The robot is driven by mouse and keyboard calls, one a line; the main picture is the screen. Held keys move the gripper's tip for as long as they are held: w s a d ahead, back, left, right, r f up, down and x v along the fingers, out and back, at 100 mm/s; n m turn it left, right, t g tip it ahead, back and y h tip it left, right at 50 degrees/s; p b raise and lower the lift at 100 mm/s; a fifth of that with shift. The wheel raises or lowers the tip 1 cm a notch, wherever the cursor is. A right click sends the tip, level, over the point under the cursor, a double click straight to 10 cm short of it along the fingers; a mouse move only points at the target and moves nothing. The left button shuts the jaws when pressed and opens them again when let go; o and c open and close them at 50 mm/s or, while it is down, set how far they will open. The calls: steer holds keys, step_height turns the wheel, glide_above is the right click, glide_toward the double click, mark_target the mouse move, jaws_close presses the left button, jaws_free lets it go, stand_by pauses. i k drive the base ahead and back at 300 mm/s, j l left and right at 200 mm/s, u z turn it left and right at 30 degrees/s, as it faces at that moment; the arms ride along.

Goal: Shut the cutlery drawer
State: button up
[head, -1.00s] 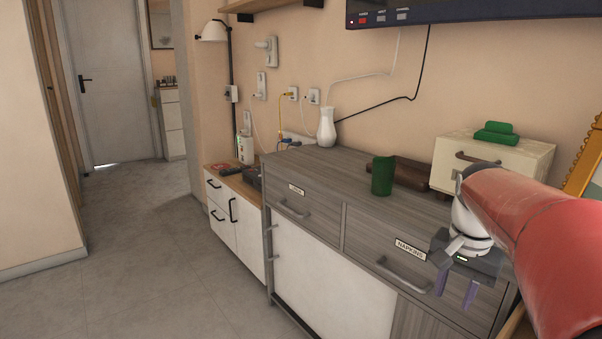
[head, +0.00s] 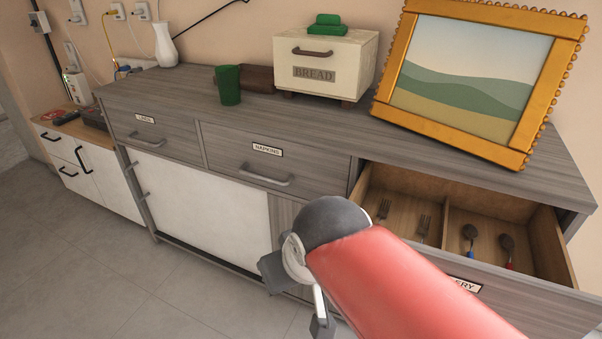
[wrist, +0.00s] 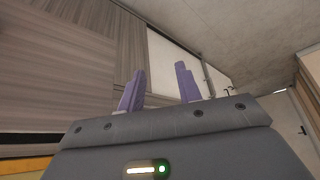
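The cutlery drawer (head: 478,258) is pulled open at the right end of the grey wooden sideboard. Its front label is partly hidden by my red arm, with only "ERY" showing. Inside are two forks (head: 424,226) in the left compartment and two spoons (head: 507,246), one blue-handled and one red-handled, in the right. My gripper (wrist: 160,90) shows in the wrist view with its two purple fingers apart and nothing between them. In the head view it is low in front of the sideboard, left of the drawer, mostly hidden behind my arm.
The sideboard top (head: 200,100) holds a white vase (head: 166,48), a green cup (head: 229,86), a bread box (head: 322,66) and a gold picture frame (head: 478,75). Closed LINEN and NAPKINS (head: 270,172) drawers are left of the open one. The floor (head: 90,255) in front is clear at left.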

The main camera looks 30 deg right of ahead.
mark_target(543, 298)
steer(key=k+l+z, duration=0.25)
steer(key=k+l, duration=0.5)
steer(key=l, duration=0.15)
